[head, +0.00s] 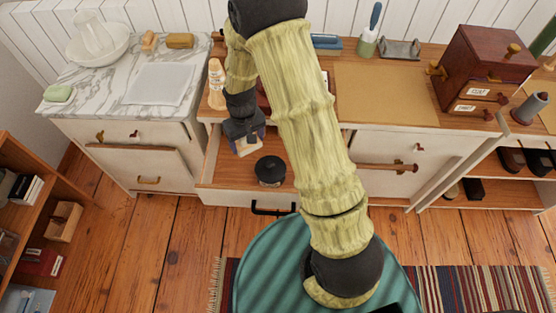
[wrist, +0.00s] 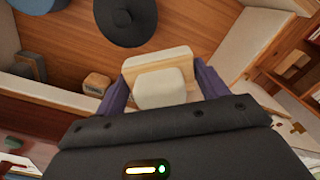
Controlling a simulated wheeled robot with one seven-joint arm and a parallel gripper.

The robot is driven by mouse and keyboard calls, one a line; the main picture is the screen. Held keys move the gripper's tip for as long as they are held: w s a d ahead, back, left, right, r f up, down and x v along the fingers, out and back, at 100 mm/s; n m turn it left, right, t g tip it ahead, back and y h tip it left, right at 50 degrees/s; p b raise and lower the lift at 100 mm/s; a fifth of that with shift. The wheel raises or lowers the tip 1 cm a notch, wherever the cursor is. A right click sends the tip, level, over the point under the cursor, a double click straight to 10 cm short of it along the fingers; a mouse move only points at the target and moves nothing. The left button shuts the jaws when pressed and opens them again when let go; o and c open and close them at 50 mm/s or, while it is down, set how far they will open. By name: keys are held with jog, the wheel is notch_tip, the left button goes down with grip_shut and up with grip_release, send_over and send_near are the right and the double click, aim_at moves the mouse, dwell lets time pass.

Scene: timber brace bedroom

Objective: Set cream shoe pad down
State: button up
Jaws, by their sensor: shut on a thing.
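My gripper (head: 244,136) hangs over the left part of an open wooden drawer (head: 222,172), fingers pointing down. It is shut on the cream shoe pad (head: 249,150). In the wrist view the pad (wrist: 162,85) is a pale block with a lighter raised part, held between two purple fingers. The drawer's wooden floor (wrist: 185,25) shows beyond it. I cannot tell whether the pad touches the drawer floor.
A round black tin (head: 270,170) stands in the drawer, right of the pad. The wrist view also shows a small wooden block (wrist: 96,84) and a blue-grey item (wrist: 30,5). Bare drawer floor lies around the tin.

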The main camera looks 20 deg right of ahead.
jog(key=a+b, duration=0.1)
jog(key=s+a+f+n+b, duration=0.1)
jog(key=a, duration=0.1)
jog(key=a+f+n+b, duration=0.1)
jog(key=a, duration=0.1)
jog(key=shift+s+a+f+b, duration=0.1)
jog(key=shift+s+f+b, duration=0.1)
jog(key=shift+f+b, duration=0.1)
jog(key=shift+s, duration=0.1)
send_over(238, 175)
jog(key=shift+f+b, duration=0.3)
jog(key=shift+f, duration=2.8)
jog(key=shift+f, duration=1.85)
jog(key=shift+f+b, duration=0.2)
jog(key=shift+b, duration=0.1)
